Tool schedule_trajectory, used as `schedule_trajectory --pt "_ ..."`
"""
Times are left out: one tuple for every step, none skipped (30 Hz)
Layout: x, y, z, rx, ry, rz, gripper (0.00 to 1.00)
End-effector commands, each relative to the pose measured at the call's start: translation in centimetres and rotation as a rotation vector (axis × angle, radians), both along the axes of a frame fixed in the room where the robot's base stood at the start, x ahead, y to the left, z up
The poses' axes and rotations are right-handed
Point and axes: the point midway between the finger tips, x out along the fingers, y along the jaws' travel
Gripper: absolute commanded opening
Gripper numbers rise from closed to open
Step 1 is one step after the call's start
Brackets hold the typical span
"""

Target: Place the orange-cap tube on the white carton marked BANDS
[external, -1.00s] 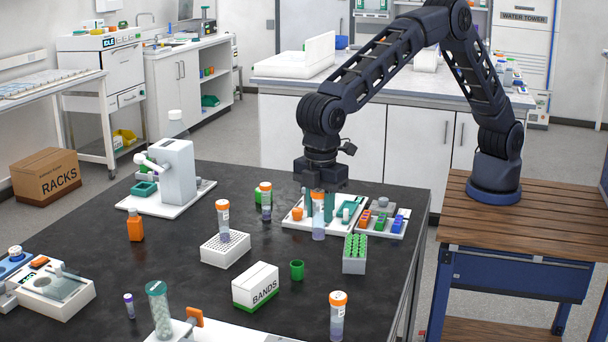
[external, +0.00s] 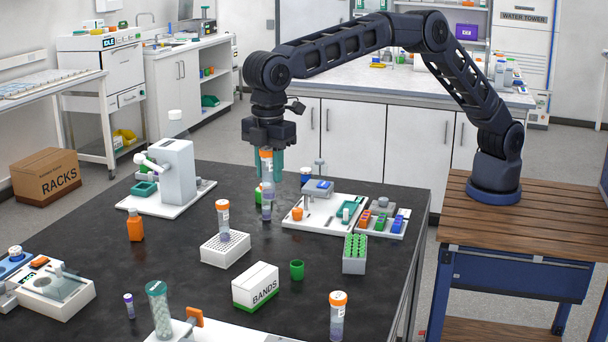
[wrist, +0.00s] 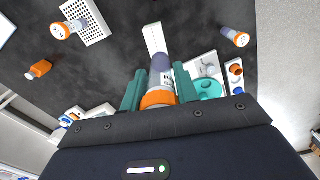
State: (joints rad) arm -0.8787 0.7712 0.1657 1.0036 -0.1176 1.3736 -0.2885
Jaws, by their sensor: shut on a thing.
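My gripper (external: 266,165) is shut on an orange-cap tube (external: 266,157), held upright above the back of the black bench. In the wrist view the tube's orange cap (wrist: 158,98) sits between the teal fingers. The white carton marked BANDS (external: 256,287) stands on the bench, nearer the camera, with a bare top and a green lower band. My gripper is well behind it. A white block-like shape beyond the tube in the wrist view cannot be identified surely.
A white rack (external: 225,250) with an orange-cap tube stands between gripper and carton. A green cup (external: 297,270) is right of the carton. Another orange-cap tube (external: 338,318) stands in front. A green-tube rack (external: 355,255) and white trays are at right.

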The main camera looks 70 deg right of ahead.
Motion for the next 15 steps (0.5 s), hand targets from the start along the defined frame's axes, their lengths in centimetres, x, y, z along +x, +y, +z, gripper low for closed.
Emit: schedule_trajectory --pt "-0.1 -0.1 -1.2 -0.003 0.003 0.0 0.09" --pt "-0.1 0.0 -1.9 -0.003 0.003 0.0 0.09" --pt "-0.1 0.0 -2.8 -0.004 0.003 0.0 0.09" --pt "-0.1 0.0 -3.5 -0.003 0.003 0.0 0.09" --pt "-0.1 0.0 -4.1 -0.003 0.003 0.0 0.09" --pt "-0.1 0.0 -5.0 -0.004 0.003 0.0 0.09" --pt "-0.1 0.0 -5.6 -0.003 0.003 0.0 0.09" --pt "-0.1 0.0 -6.3 -0.002 0.003 0.0 0.09" --pt "-0.2 0.0 -7.1 -0.003 0.003 0.0 0.09" --pt "-0.1 0.0 -7.8 -0.002 0.003 0.0 0.09" --pt "-0.1 0.0 -8.4 -0.002 0.003 0.0 0.09" --pt "-0.1 0.0 -9.2 -0.003 0.003 0.0 0.09" --pt "-0.1 0.0 -9.8 -0.003 0.002 0.0 0.09" --pt "-0.1 0.0 -10.4 -0.003 0.003 0.0 0.09" --pt "-0.1 0.0 -11.0 -0.003 0.002 0.0 0.09"
